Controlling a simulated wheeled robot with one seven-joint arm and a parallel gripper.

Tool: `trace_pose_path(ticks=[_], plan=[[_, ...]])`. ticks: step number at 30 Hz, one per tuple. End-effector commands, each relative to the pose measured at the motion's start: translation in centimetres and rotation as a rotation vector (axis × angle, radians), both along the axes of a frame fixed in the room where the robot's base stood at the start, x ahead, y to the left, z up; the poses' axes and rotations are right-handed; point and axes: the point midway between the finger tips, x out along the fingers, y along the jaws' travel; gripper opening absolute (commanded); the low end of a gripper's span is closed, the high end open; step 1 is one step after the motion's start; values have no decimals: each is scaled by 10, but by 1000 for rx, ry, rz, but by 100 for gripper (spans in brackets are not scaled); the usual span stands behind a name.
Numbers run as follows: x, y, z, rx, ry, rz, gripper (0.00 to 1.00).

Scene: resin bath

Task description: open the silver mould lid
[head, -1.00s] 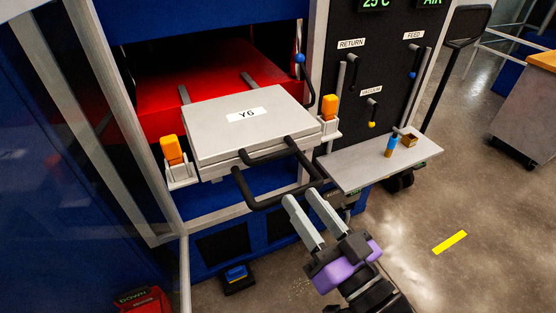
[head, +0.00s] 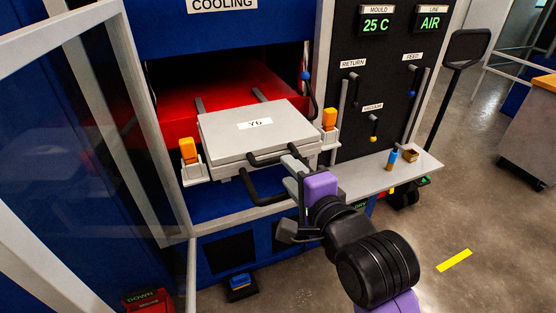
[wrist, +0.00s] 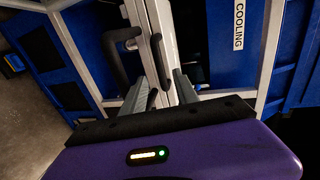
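The silver mould (head: 250,128), labelled Y6, sits with its lid flat on its base in front of the red bay. An upper black handle (head: 265,160) sticks out of the lid's front edge. A lower black handle (head: 258,198) is below it. My gripper (head: 290,177) is at the right end of the upper handle. In the wrist view its fingers (wrist: 163,88) are spread, with the upper handle (wrist: 158,62) reaching down between them. I cannot tell whether they touch it. The lower handle (wrist: 113,58) lies outside the fingers.
Orange latch pieces (head: 188,151) and (head: 329,118) stand upright at the mould's left and right sides. A shelf (head: 385,180) with a small blue-topped bottle (head: 392,160) is right of my gripper. A lever panel (head: 390,90) rises behind it. A pedal (head: 240,282) is on the floor.

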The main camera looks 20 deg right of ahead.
Motion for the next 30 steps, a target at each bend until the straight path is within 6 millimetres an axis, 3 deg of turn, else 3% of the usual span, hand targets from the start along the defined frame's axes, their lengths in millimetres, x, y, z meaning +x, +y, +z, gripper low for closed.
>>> trace_pose_path(ticks=[15, 26, 30], plan=[[66, 0, -13, -2, -2, 0, 36], [72, 0, -15, -2, -2, 1, 36], [72, 0, -15, -3, -3, 2, 13]])
